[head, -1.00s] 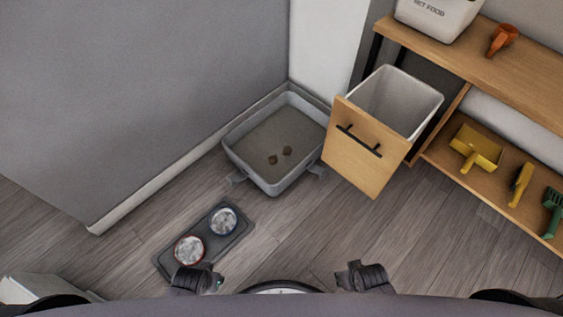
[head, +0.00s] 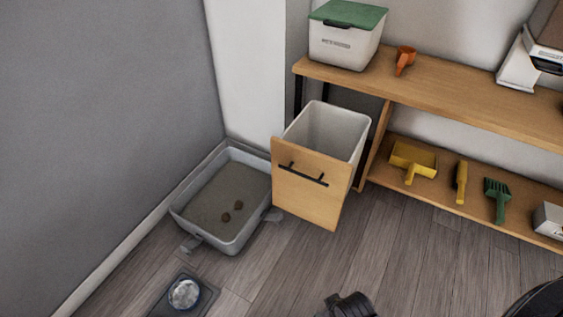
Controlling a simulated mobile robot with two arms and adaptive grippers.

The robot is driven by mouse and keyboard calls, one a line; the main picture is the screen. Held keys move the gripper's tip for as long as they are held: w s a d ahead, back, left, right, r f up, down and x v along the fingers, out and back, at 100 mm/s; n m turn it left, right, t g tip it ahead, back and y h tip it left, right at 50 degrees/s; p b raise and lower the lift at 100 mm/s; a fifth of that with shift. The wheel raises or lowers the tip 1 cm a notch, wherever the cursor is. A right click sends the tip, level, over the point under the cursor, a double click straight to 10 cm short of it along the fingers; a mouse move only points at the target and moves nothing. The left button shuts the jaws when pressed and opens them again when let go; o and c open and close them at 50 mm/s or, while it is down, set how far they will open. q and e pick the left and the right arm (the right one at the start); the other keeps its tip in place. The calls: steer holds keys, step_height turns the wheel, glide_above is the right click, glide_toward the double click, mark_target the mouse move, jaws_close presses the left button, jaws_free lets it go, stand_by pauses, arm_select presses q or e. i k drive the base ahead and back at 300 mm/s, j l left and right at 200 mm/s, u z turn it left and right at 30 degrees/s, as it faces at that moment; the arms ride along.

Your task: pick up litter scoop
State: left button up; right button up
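The litter scoop (head: 497,198) is green with a slotted head. It lies on the lower wooden shelf at the right, its handle pointing towards the front. One dark gripper, which looks like my right one (head: 345,304), shows at the bottom edge, well apart from the scoop. Its fingertips are too cut off to tell whether they are open or shut. My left gripper is out of view.
A yellow dustpan (head: 412,160) and yellow brush (head: 461,182) lie left of the scoop. A pulled-out bin drawer (head: 308,195) juts out beside the shelf. A grey litter box (head: 185,212) and a bowl tray (head: 160,303) are on the floor. Floor before the shelf is clear.

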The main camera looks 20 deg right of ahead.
mark_target(499, 198)
steer(key=z, duration=2.2)
